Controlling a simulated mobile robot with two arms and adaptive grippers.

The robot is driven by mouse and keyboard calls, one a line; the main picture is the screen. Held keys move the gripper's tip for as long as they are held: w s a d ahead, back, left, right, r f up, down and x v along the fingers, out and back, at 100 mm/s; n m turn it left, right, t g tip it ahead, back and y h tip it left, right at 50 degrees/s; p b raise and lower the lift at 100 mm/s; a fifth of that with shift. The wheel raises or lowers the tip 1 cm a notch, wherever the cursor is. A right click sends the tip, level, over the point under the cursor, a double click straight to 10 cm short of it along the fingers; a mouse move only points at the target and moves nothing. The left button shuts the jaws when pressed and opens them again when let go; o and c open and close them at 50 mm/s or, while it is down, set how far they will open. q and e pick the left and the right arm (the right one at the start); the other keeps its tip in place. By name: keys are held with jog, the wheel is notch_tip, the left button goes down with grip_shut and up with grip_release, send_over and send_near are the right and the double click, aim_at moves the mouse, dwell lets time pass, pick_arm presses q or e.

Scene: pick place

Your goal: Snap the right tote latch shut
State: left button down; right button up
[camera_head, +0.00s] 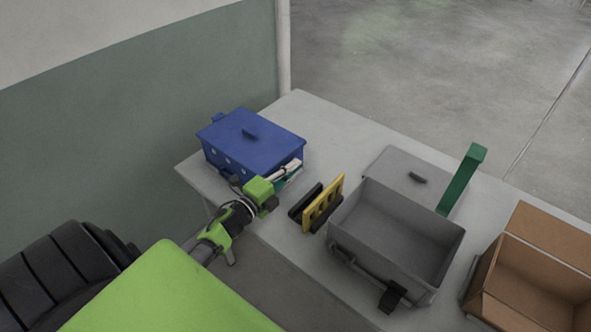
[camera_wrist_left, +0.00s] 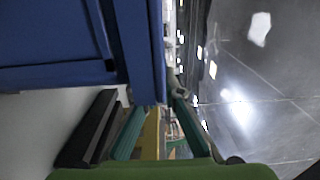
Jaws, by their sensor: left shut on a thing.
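A blue tote (camera_head: 250,143) with its lid down stands at the left end of the table. It fills the upper left of the left wrist view (camera_wrist_left: 65,45). My left gripper (camera_head: 290,178) is at its right front corner. Its green fingers also show in the left wrist view (camera_wrist_left: 163,108), on either side of a narrow part by the tote's edge. A pale bar, seemingly the right latch (camera_head: 284,168), lies along the tote's side at the fingers. The gripper is shut on it, but the contact is mostly hidden. My right gripper is not in view.
A yellow slotted piece (camera_head: 323,204) stands beside dark blocks (camera_head: 305,201), right of my gripper. The table (camera_head: 325,130) is bare behind the yellow piece.

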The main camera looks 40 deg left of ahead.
aim_at(284, 162)
pick_arm(q)
jog(key=a+n, duration=0.1)
jog(key=r+n+p, duration=0.1)
jog(key=n, duration=0.1)
jog(key=shift+w+a+r+n, duration=0.1)
jog(key=shift+a+n, duration=0.2)
jog(key=shift+a, duration=0.1)
jog(key=shift+a+n+p, duration=0.15)
jog(key=shift+a+n, duration=0.2)
jog(key=shift+n, duration=0.35)
jog(key=shift+a+n+p, duration=0.15)
jog(key=shift+a+n, duration=0.15)
jog(key=shift+n, duration=0.4)
jog(key=c, duration=2.1)
grip_release()
jog(key=shift+c, duration=0.2)
jog(key=s+a, duration=0.1)
jog(key=s, duration=1.1)
